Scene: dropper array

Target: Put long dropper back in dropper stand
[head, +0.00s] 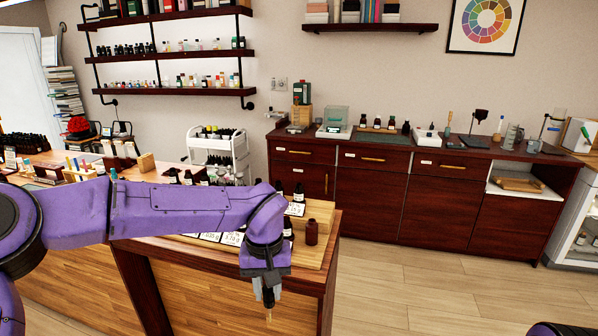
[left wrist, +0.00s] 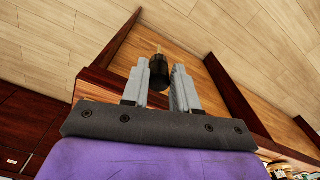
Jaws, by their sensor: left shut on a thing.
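My left gripper (head: 268,284) is shut on the long dropper (head: 268,298), which hangs tip down in front of the wooden counter's end. The left wrist view shows the dropper's black cap (left wrist: 158,72) between the two grey fingers, with its thin tip pointing away from the gripper. Most of the glass part is hidden or too small to make out. A rack with upright coloured pieces (head: 80,168) stands on the counter at the left; I cannot tell whether it is the dropper stand. My right gripper is not in view.
The wooden counter (head: 215,290) lies below and behind my left arm. An open brown bottle (head: 312,232) stands near its right corner, beside dark bottles and white labels partly hidden by my arm. A white cart (head: 218,150) stands behind.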

